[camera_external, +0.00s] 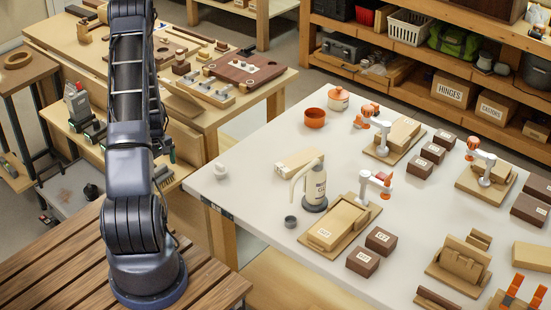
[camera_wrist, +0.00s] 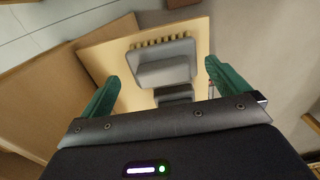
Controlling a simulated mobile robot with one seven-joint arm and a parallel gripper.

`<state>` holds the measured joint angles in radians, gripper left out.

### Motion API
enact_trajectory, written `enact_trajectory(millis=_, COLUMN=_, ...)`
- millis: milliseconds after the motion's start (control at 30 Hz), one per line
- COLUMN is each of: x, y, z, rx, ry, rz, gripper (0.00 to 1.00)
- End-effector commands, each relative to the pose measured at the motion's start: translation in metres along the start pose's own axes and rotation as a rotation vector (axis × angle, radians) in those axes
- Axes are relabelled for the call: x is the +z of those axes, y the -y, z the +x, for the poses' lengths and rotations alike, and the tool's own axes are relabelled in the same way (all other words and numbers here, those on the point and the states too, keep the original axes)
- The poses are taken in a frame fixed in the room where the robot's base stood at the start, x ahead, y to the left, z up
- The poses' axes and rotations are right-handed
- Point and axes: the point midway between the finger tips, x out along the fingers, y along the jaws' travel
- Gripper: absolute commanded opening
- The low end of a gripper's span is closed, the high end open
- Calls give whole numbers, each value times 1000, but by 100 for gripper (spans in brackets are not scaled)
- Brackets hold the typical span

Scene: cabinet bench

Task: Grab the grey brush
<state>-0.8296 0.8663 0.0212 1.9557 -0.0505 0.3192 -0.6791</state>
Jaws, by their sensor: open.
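The grey brush (camera_wrist: 165,65) lies on a pale wooden board (camera_wrist: 98,55) in the wrist view, with a row of tan bristle tufts along its far edge. A darker grey part (camera_wrist: 174,93) sits nearer my gripper. My gripper (camera_wrist: 160,82) is open, with one green finger to each side of the brush and nothing visibly held. In the external view, a grey bristled piece that looks like the brush (camera_external: 167,181) shows just right of my arm. A green fingertip of my gripper (camera_external: 172,155) shows above it; the rest is hidden behind my arm.
A wooden bench (camera_external: 270,75) with blocks and a dark red board stands behind. More tools (camera_external: 76,102) sit left of my arm.

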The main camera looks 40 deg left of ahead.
Motion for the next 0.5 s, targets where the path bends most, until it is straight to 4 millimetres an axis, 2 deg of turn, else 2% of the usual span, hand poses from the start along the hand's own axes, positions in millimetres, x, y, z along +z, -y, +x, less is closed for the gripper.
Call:
enact_trajectory(millis=300, x=0, y=4, z=40, rx=-1, ry=2, rz=0, gripper=100)
enact_trajectory(millis=500, x=0, y=4, z=46, rx=0, ry=1, rz=0, gripper=100)
